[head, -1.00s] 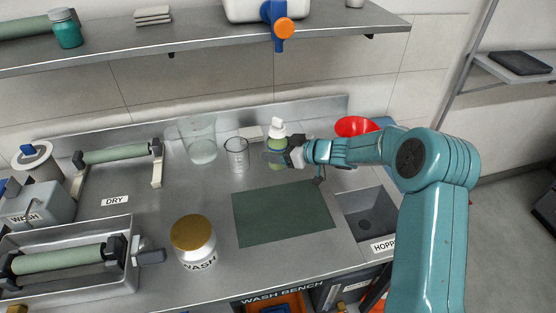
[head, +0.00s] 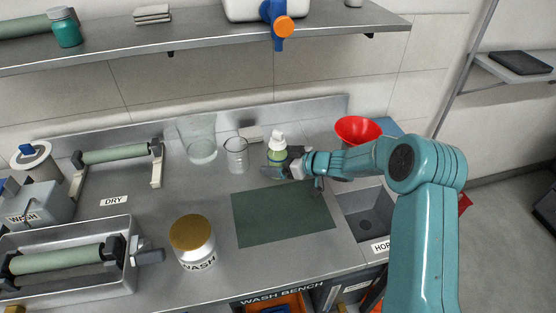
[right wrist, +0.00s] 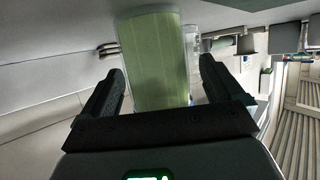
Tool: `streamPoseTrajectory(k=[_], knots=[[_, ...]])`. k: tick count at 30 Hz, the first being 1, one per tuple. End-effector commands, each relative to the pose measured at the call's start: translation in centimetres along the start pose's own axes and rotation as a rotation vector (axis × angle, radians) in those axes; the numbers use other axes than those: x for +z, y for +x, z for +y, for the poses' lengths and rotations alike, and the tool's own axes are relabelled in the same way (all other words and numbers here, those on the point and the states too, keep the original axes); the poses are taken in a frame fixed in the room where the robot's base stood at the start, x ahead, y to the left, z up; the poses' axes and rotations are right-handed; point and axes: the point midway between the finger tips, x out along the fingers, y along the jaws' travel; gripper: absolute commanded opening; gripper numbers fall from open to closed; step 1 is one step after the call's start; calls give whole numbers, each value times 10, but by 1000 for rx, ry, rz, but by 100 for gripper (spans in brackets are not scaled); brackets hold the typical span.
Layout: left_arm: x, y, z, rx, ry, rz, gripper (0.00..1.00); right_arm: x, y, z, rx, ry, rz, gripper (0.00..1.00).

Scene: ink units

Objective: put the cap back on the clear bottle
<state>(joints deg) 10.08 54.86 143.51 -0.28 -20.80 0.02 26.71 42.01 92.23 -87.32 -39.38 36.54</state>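A see-through bottle with green contents and a white pump top (head: 277,140) stands upright at the back of the bench, behind the green mat. My right gripper (head: 272,172) is low beside the bottle and partly hides its lower part. In the right wrist view the green bottle (right wrist: 153,60) fills the space ahead of and between the two dark fingers. The fingers of my right gripper (right wrist: 165,88) are apart, with gaps on both sides of the bottle. I cannot make out a loose cap in either view. My left gripper is not in view.
Left of the bottle stand a glass beaker (head: 237,157) and a taller clear jug (head: 200,140). A red funnel (head: 357,130) is at the right. A gold-lidded WASH jar (head: 194,243) stands at the front. The green mat (head: 283,214) is empty. A shelf (head: 190,35) hangs above.

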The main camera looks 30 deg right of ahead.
Motion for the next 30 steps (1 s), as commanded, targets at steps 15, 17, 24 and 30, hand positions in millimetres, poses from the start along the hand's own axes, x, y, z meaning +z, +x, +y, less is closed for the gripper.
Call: streamPoseTrajectory(k=[15,17,24,30], knots=[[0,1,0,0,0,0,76,-3,-71,1,4,-1,0,94],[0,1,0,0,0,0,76,-3,-83,1,4,0,0,94],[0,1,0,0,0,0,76,-2,-116,0,1,0,0,94],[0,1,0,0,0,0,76,-3,-122,0,0,0,0,94]])
